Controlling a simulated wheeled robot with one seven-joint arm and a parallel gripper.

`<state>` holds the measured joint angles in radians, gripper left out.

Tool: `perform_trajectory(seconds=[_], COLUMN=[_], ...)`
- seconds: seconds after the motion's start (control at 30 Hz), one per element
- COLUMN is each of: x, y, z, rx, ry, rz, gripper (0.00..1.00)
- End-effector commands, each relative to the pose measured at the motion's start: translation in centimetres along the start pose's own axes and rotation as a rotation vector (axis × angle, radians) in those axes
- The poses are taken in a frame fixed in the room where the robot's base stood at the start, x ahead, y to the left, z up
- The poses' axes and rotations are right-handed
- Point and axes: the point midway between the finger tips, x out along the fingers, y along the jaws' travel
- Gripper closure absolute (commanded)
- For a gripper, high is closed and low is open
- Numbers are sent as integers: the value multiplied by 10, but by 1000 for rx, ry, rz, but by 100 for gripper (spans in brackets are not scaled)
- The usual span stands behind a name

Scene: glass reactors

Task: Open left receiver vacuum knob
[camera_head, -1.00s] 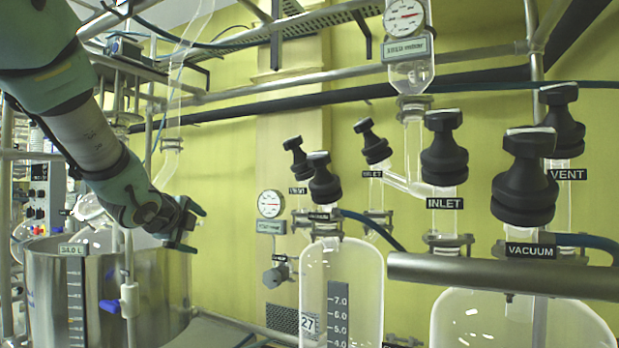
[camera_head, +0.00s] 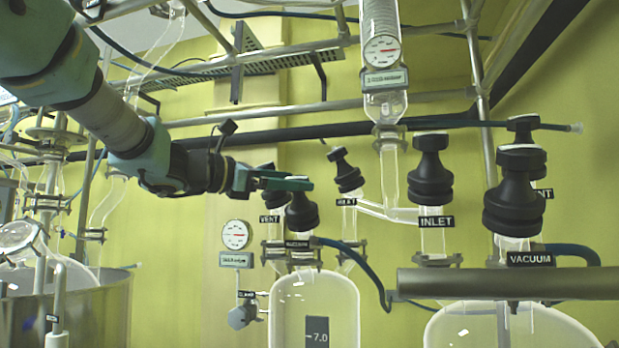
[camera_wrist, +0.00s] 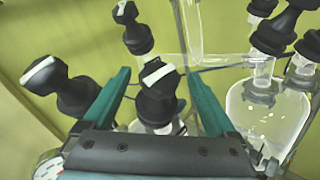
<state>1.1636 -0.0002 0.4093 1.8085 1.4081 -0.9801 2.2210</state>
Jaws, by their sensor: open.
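The left receiver vacuum knob (camera_head: 301,215) is a black ribbed knob above a "VACUUM" label (camera_head: 297,243), on the neck of the left glass receiver (camera_head: 315,295). My gripper (camera_head: 298,183) is at the top of this knob in the head view. In the wrist view the knob (camera_wrist: 158,102) shows between the two green fingers, its white-striped top tilted. The fingers (camera_wrist: 158,73) stand apart, with a visible gap on each side of the knob.
The left vent knob (camera_head: 269,196) is close beside my gripper, partly hidden by it. The left inlet knob (camera_head: 346,172) stands to the right. The right receiver's inlet (camera_head: 431,172) and vacuum (camera_head: 514,190) knobs are farther right. A dark pipe (camera_head: 400,125) runs behind.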

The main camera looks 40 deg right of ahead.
Motion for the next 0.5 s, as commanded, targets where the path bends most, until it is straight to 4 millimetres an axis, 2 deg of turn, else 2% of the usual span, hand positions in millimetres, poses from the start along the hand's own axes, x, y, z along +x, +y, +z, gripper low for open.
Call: perform_trajectory(seconds=[0.03,0.2,0.33,0.5], x=[11,37,48,53], y=[0,1,1,0], z=[3,2,1,0], rx=[-1,-1,-1,-1], ry=[1,1,1,0], rz=[-4,-1,1,2], gripper=[8,8,8,8])
